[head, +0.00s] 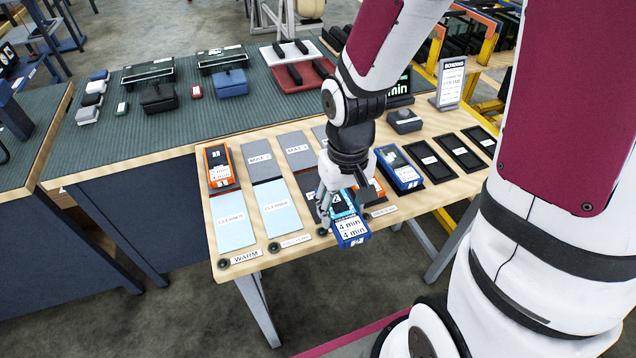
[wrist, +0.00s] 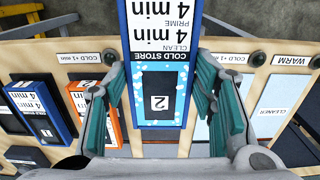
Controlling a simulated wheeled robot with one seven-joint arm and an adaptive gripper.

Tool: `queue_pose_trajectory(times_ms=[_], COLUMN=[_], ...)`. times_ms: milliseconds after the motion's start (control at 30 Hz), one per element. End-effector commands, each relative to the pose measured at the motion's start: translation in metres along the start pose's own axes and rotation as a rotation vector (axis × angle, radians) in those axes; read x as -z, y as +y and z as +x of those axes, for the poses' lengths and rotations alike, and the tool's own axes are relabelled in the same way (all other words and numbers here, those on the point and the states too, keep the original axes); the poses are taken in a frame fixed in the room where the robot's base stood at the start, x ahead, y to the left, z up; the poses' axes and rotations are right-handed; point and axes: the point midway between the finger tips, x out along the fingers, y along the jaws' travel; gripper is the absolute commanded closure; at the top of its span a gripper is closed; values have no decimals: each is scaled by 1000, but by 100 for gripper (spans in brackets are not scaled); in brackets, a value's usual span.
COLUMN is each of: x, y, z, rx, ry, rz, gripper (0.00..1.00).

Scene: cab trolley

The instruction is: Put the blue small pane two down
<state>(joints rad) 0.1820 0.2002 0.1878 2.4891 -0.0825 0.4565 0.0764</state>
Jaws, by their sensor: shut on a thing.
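My gripper (head: 337,204) is shut on a blue-framed pane (head: 351,232) and holds it over the front part of the wooden table.
An orange pane (head: 221,166) lies at the left; another (wrist: 80,102) lies beside a second blue pane (head: 400,168). Pale blue cleaner sheets (head: 281,208) lie in front of grey mats (head: 260,160). Black pads (head: 429,161) lie at the right. A "WARM" label (head: 246,257) marks the front edge.

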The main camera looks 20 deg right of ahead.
Motion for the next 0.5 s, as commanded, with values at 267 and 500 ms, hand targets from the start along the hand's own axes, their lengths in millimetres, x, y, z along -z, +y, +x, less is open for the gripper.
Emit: queue_pose_trajectory(times_ms=[267,500], x=[58,103], y=[-1,-2], z=[6,10], rx=[1,0], ry=[-1,-1], rz=[-1,0], gripper=[83,83])
